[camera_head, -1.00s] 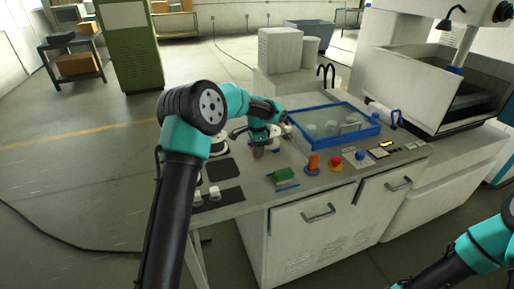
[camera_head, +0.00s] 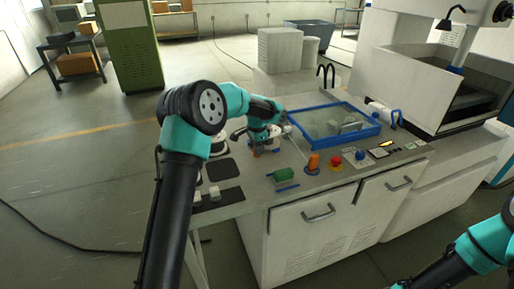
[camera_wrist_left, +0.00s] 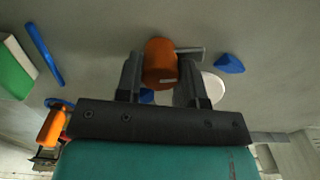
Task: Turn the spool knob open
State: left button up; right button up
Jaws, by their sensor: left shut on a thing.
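The orange cylindrical knob, which seems to be the spool knob, shows low on the bench in the head view (camera_head: 256,153), partly hidden by my left gripper. In the left wrist view the orange knob (camera_wrist_left: 160,62) sits between the two dark fingers, with a short grey bar beside it. My left gripper (camera_wrist_left: 160,80) is shut on this knob; in the head view it reaches down over it (camera_head: 258,147). Part of my right arm shows at the lower right in the head view, but its gripper is out of frame.
A second orange handle (camera_head: 313,161) on a blue base, a red button (camera_head: 336,160) and a green block (camera_head: 283,174) with a blue bar lie right of my gripper. A blue-rimmed tank (camera_head: 370,130) stands behind. Dark pads (camera_head: 222,169) lie left.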

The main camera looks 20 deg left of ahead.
pick_arm(q)
jog(key=shift+n, duration=2.5)
jog(key=o, duration=0.6)
jog(key=shift+o, duration=0.2)
jog(key=shift+r, duration=0.1)
notch_tip(320, 180, up, 17)
jog(key=shift+r, duration=0.2)
notch_tip(320, 180, down, 16)
jog(key=shift+f, duration=0.1)
